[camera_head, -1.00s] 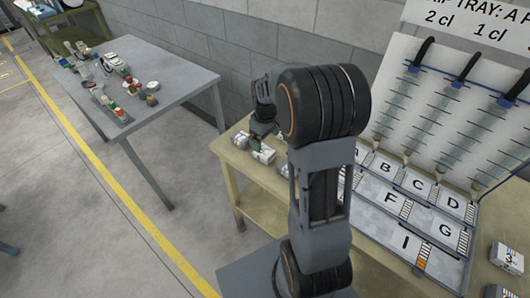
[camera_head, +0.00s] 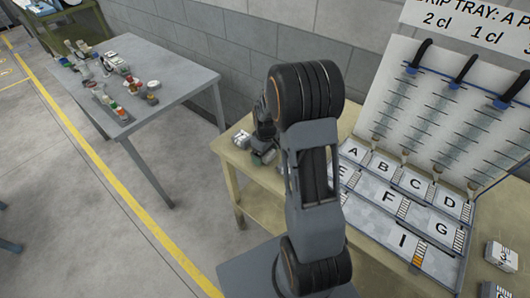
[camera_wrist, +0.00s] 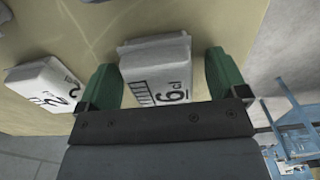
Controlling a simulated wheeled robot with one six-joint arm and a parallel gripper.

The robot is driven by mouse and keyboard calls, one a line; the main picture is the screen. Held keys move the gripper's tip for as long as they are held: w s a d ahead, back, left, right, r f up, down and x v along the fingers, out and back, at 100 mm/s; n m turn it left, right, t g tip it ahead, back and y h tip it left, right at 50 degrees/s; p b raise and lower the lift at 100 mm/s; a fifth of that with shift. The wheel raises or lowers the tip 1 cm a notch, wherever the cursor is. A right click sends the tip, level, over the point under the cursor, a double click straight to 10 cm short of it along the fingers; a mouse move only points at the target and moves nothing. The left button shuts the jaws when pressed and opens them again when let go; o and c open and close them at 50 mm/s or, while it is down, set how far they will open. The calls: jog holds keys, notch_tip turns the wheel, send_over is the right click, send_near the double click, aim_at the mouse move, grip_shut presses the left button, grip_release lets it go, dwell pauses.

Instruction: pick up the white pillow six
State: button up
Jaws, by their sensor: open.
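The white pillow six (camera_wrist: 157,68) shows in the wrist view as a white block marked "6 cl" with a striped bar, lying on the tan table. My gripper (camera_wrist: 165,80) is open, with one green finger on each side of the block. A narrow gap shows at the right finger; whether the left finger touches it I cannot tell. In the head view my gripper (camera_head: 262,158) is low over the table's left end, and my arm hides much of that spot.
Another white block (camera_wrist: 45,84), marked 2, lies just left of the gripper. The tan table (camera_head: 228,150) ends close by. A lettered tray (camera_head: 400,205) with tubes above it fills the table's right part. A grey table (camera_head: 165,75) with small items stands at the left.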

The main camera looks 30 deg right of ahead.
jog(key=shift+c, duration=0.2)
jog(key=c, duration=1)
jog(key=shift+o, duration=0.2)
jog(key=shift+r, duration=0.1)
